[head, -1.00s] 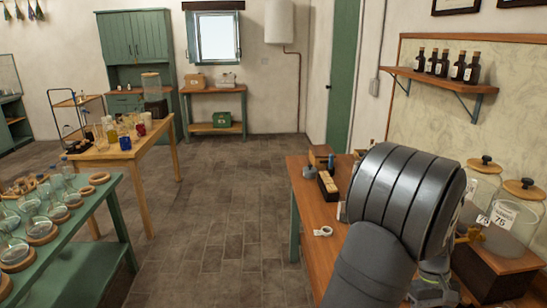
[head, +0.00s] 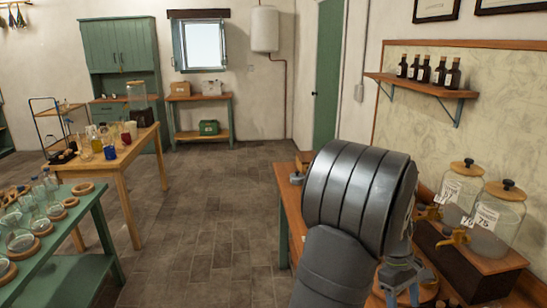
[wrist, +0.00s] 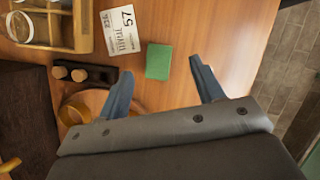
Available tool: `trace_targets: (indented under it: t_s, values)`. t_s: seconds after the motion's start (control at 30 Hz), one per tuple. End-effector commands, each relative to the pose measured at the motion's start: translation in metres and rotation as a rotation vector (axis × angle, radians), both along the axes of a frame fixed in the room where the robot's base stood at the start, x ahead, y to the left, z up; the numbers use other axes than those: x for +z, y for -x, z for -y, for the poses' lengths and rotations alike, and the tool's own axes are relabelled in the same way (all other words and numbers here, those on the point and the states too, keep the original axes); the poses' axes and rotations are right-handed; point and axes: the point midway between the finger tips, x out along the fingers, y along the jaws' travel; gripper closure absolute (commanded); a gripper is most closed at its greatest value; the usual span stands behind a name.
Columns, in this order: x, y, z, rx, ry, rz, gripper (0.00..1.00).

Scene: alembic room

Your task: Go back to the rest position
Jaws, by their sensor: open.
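My gripper (wrist: 160,68) is open and empty in the wrist view, its two blue-grey fingers wide apart above the wooden tabletop (wrist: 225,30). A green block like a sponge (wrist: 159,62) lies below, between and beyond the fingertips. In the head view my arm's large grey joint covers much of the workbench (head: 290,215), and only part of my gripper shows low at the right.
In the wrist view a printed card (wrist: 122,33), a dark holder with corks (wrist: 84,75) and a wooden rack (wrist: 52,25) lie close by. Glass jars with taps (head: 495,222) stand right of my arm. A bottle shelf (head: 420,84) hangs above. Open floor (head: 205,220) lies left.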

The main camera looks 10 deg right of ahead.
Motion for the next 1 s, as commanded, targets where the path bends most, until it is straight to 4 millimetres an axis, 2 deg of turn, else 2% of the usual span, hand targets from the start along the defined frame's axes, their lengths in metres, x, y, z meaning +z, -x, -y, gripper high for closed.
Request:
trace_targets:
  t_s: [0.1, 0.6, 0.8, 1.0]
  values:
    - [-0.003, -0.023, -0.011, 0.075, 0.001, 0.000, 0.39]
    - [-0.014, -0.106, -0.063, 0.363, 0.001, -0.002, 0.39]
    - [-0.017, -0.127, -0.081, 0.443, 0.001, -0.002, 0.39]
    - [-0.022, -0.133, -0.085, 0.465, 0.001, -0.003, 0.39]
